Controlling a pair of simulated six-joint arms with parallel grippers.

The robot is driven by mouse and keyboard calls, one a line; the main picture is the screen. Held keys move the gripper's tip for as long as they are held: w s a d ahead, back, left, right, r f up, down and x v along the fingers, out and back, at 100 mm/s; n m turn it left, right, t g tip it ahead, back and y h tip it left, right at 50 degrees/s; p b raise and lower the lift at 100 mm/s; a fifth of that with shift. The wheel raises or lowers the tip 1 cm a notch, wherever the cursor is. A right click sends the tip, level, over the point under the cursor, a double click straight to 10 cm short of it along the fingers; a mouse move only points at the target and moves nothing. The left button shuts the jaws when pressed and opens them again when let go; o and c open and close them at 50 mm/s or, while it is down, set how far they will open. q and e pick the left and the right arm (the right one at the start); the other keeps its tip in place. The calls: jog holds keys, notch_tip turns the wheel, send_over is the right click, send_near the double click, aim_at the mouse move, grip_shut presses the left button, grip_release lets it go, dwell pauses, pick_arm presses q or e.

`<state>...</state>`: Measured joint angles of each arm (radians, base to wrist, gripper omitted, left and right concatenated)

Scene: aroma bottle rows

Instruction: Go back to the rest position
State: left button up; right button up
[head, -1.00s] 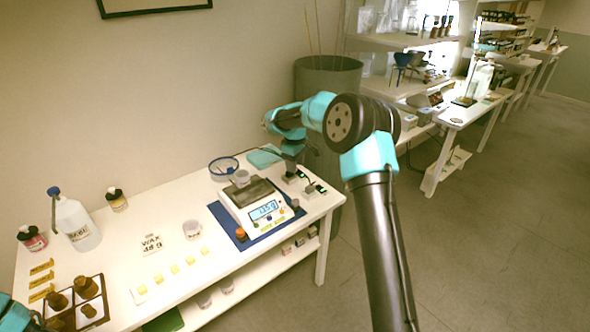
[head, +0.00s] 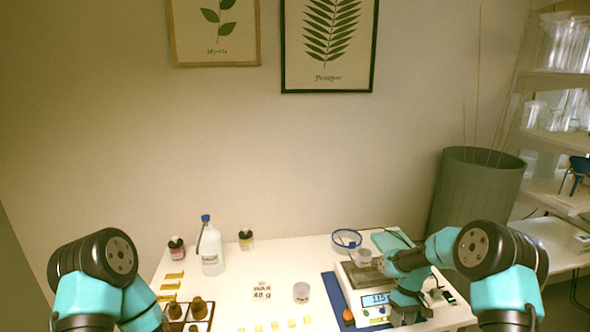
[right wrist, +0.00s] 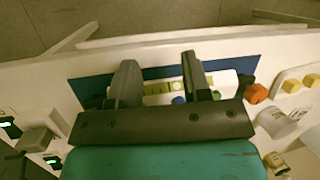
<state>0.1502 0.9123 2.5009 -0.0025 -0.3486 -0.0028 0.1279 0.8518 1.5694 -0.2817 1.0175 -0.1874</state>
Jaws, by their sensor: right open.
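My right gripper (head: 405,315) hangs over the right front side of the white scale (head: 362,308) on its blue mat (head: 333,287). In the right wrist view its two dark fingers (right wrist: 160,65) are spread with nothing between them, and part of the scale with yellow buttons (right wrist: 162,87) shows beyond them. A small cup (head: 363,257) stands on the scale's plate. The scale's display is lit and partly hidden by my right arm. My left arm (head: 105,255) comes in at lower left; its gripper is out of view.
A white bottle (head: 211,250), small dark-capped bottles (head: 246,240), a wax card (head: 262,291), a cup (head: 301,292) and several yellow wax pieces (head: 275,326) are on the white table (head: 290,250). A blue-rimmed dish (head: 346,239) is behind the scale. A tall bin (head: 470,200) stands at the right.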

jog(key=s+a+f+m+t+y, duration=0.1)
jog(key=s+a+f+m+y, duration=0.1)
jog(key=s+a+f, duration=0.8)
jog(key=s+a+f+m+t, duration=0.2)
jog(key=s+f+m+t, duration=0.1)
jog(key=s, duration=1.3)
jog(key=shift+s, duration=0.4)
jog(key=shift+c, duration=0.2)
